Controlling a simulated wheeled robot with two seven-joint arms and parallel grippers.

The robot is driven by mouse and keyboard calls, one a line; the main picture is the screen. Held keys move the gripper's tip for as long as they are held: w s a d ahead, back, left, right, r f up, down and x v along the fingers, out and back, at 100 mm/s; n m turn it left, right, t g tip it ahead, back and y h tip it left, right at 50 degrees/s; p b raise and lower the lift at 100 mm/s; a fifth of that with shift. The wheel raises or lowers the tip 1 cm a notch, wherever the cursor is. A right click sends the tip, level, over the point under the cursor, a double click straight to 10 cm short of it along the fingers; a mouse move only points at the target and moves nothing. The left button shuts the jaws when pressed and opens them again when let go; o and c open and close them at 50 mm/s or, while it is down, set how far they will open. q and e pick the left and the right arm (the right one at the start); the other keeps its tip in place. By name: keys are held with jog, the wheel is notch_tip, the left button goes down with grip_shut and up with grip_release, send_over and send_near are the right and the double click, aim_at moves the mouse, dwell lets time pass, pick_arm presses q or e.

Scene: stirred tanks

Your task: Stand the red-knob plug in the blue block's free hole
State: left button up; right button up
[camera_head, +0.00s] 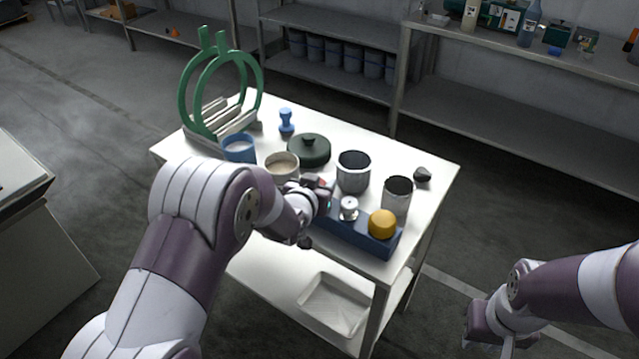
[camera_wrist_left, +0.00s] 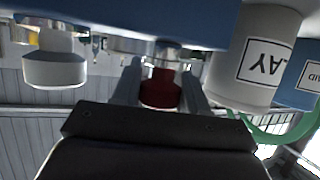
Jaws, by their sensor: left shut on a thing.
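The blue block (camera_head: 352,237) lies along the front edge of the white table. A white knob (camera_head: 349,204) and a yellow knob (camera_head: 382,223) stand on it. My left gripper (camera_head: 323,192) is at the block's left end and is shut on the red-knob plug, whose dark red knob (camera_wrist_left: 161,89) sits between the fingers in the left wrist view. The plug's stem points toward the blue block (camera_wrist_left: 140,20); whether it is inside the hole is hidden. The white knob (camera_wrist_left: 55,65) also shows there. My right gripper (camera_head: 487,324) hangs off the table at lower right; its jaws are unclear.
Close by stand a beige cup (camera_head: 283,165), a steel pot (camera_head: 353,172) and a metal cylinder (camera_head: 397,196).

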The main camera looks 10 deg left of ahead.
pick_arm(q)
jog(key=shift+f+b, duration=0.5)
jog(key=shift+f, duration=0.2)
jog(key=o, duration=1.2)
jog(key=shift+s+r, duration=0.1)
jog(key=p+v, duration=0.1)
jog(key=v, duration=1.1)
jog(key=shift+s+r, duration=0.1)
jog(key=shift+s, duration=0.15)
